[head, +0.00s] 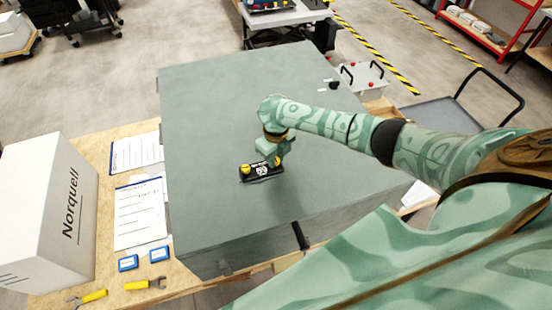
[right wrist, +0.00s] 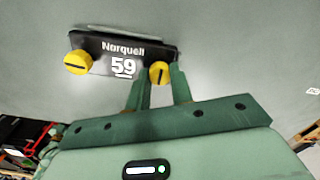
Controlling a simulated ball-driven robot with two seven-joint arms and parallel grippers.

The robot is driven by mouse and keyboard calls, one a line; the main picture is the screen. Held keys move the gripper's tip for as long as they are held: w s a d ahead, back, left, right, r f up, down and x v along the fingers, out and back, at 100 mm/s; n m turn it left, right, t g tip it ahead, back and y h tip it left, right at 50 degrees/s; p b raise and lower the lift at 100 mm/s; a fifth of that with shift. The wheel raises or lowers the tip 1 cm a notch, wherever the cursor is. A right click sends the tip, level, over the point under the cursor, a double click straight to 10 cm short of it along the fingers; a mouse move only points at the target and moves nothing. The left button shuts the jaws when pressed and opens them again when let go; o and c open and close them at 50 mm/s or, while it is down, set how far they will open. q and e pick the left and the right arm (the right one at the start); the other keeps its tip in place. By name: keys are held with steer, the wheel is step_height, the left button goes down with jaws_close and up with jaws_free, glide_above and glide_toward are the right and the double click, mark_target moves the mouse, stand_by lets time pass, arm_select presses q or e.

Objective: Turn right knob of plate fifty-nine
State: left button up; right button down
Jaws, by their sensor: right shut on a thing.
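The black plate fifty-nine (head: 261,171) lies on the grey top of the large cabinet in the head view. It reads "Norquell 59" in the right wrist view (right wrist: 120,47). Its left yellow knob (right wrist: 78,63) is free, with a dark slot close to level. Its right yellow knob (right wrist: 159,73) sits between the fingers of my right gripper (right wrist: 160,82), which is shut on it; the knob's slot looks close to upright. In the head view my right gripper (head: 275,160) covers part of the plate's right end. My left gripper is not in view.
The grey cabinet top (head: 215,110) is wide and clear around the plate. A white Norquell box (head: 45,215), paper sheets (head: 140,213), blue packets (head: 128,263) and yellow-handled tools (head: 140,285) lie on the wooden table at left. A case with handles (head: 362,80) stands at the back right.

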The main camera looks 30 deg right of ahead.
steer(key=n, duration=0.2)
steer(key=n+b, duration=0.1)
steer(key=shift+s+f+n, duration=0.15)
steer(key=shift+f+n, duration=0.15)
steer(key=shift+n, duration=0.1)
steer(key=shift+f+n+b, duration=0.1)
steer(key=shift+n+b, duration=0.6)
steer(key=shift+n, duration=0.2)
steer(key=n+b, duration=0.3)
steer(key=b, duration=0.4)
steer(key=f+n+b, duration=0.1)
steer(key=n+b, duration=0.2)
steer(key=b, duration=0.5)
steer(key=shift+a+f, duration=0.1)
steer(key=shift+f, duration=0.1)
steer(key=n+b, duration=0.2)
steer(key=b, duration=0.2)
steer(key=r+n+b, duration=0.1)
steer(key=b, duration=0.3)
steer(key=shift+n, duration=0.4)
steer(key=shift+r+n+b, duration=0.4)
steer(key=shift+n+b, duration=0.2)
steer(key=shift+b, duration=0.5)
steer(key=shift+r, duration=0.1)
steer(key=c, duration=1.2)
jaws_free()
steer(key=shift+w, duration=0.2)
